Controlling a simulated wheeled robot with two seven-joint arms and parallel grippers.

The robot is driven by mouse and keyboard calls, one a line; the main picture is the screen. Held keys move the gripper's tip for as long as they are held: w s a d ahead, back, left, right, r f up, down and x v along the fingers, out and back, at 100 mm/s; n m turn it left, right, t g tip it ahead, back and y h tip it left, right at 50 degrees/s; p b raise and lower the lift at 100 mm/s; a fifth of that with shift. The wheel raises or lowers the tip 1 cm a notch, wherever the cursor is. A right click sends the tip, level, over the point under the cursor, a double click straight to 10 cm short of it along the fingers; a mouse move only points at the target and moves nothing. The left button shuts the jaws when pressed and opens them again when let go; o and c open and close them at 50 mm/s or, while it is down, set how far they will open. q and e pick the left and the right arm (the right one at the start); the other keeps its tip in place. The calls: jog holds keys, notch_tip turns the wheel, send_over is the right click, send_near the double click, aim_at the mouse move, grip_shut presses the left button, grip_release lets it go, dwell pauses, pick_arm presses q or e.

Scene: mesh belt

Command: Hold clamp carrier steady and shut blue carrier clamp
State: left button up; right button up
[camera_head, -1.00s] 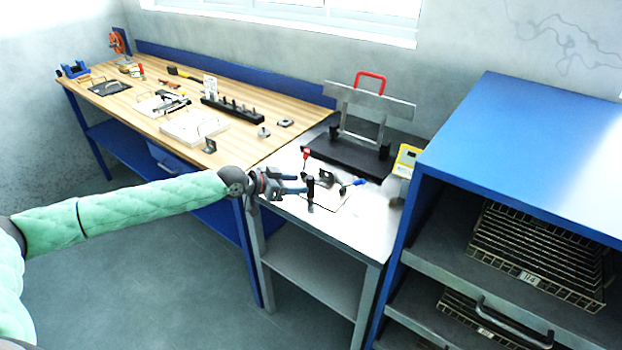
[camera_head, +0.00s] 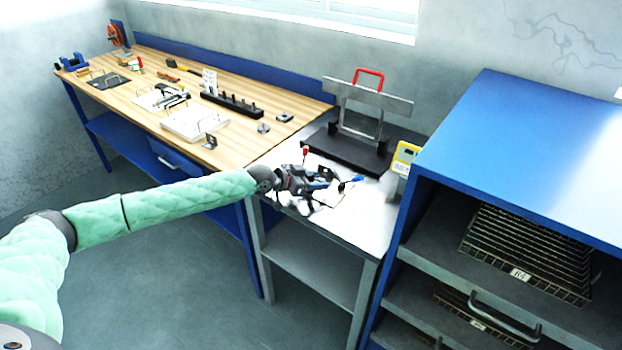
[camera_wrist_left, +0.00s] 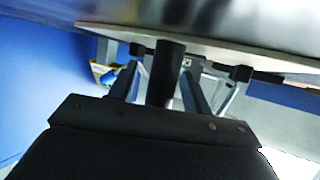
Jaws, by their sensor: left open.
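The clamp carrier (camera_head: 330,197) lies on the metal side table, partly covered by my left gripper. The blue carrier clamp's handle (camera_head: 354,180) sticks out to the right of the gripper. A red-handled clamp (camera_head: 305,151) stands behind it. My left gripper (camera_head: 318,187) is at the carrier's left part. In the left wrist view its open fingers (camera_wrist_left: 160,92) stand on either side of a dark upright post (camera_wrist_left: 168,68); I cannot tell whether they touch it. My right gripper is not in view.
A black stand with a metal frame and red handle (camera_head: 369,78) is behind the carrier. A yellow box (camera_head: 404,158) and a blue shelf unit (camera_head: 500,110) are on the right. The wooden bench (camera_head: 240,155) with several tools is on the left.

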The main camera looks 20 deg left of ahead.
pick_arm(q)
jog(key=shift+c, duration=0.4)
dwell(0.4)
grip_shut()
dwell(1.1)
